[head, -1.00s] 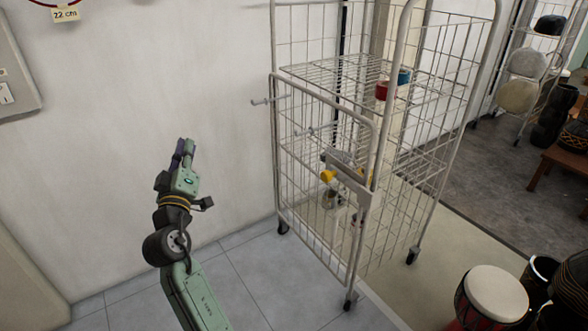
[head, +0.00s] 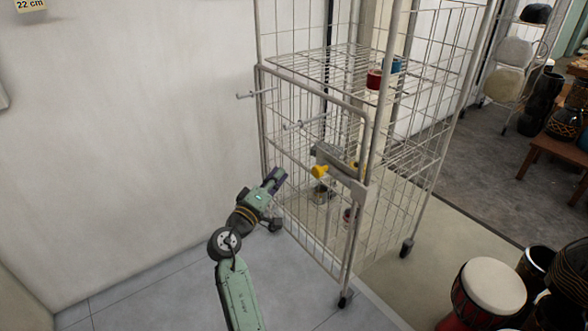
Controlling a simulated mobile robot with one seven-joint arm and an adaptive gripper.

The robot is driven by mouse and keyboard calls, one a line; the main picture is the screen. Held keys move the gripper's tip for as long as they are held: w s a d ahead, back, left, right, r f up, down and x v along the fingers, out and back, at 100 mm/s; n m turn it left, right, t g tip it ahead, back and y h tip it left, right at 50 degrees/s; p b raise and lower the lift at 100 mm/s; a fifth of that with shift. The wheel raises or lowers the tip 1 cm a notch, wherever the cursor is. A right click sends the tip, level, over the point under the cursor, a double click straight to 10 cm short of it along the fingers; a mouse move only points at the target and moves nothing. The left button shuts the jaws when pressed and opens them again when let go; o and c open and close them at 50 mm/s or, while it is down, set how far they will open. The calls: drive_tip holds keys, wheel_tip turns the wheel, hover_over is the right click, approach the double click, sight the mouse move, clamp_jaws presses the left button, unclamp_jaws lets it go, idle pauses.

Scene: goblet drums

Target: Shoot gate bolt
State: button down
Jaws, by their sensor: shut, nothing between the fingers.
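A wire gate (head: 263,110) with a rounded tube frame spans the front of a tall wire cage trolley (head: 430,135). At the gate's right edge is a grey metal bolt plate (head: 341,176) with a yellow knob (head: 320,171) at its left end. The gate's right edge lies close to the trolley's front post; I cannot tell whether the bolt reaches into its keeper. My gripper (head: 276,178), green with dark fingers, is shut and empty. In the picture it is left of and slightly below the yellow knob, apart from it, and its fingers point up and right.
Hooks (head: 254,94) stick out on the gate's left side. Rolls of red tape (head: 375,79) and blue tape (head: 397,65) sit on the trolley's shelf. A white wall stands at left. Drums (head: 491,286) stand at lower right. The tiled floor at lower left is clear.

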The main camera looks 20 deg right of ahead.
sight(316, 174)
drive_tip(key=r+p+x, duration=0.1)
drive_tip(key=p+x, duration=0.1)
drive_tip(key=x, duration=0.7)
drive_tip(key=shift+s+d+f+p, duration=0.3)
drive_tip(key=shift+s+d+f, duration=0.25)
drive_tip(key=shift+s, duration=0.2)
drive_tip(key=shift+s+d+f+p, duration=0.3)
drive_tip(key=shift+s+d+f, duration=0.15)
drive_tip(key=shift+s+f, duration=0.25)
drive_tip(key=s, duration=0.1)
drive_tip(key=s+d, duration=0.1)
drive_tip(key=s, duration=0.1)
drive_tip(key=s+d, duration=0.1)
drive_tip(key=s, duration=0.1)
drive_tip(key=shift+s, duration=0.15)
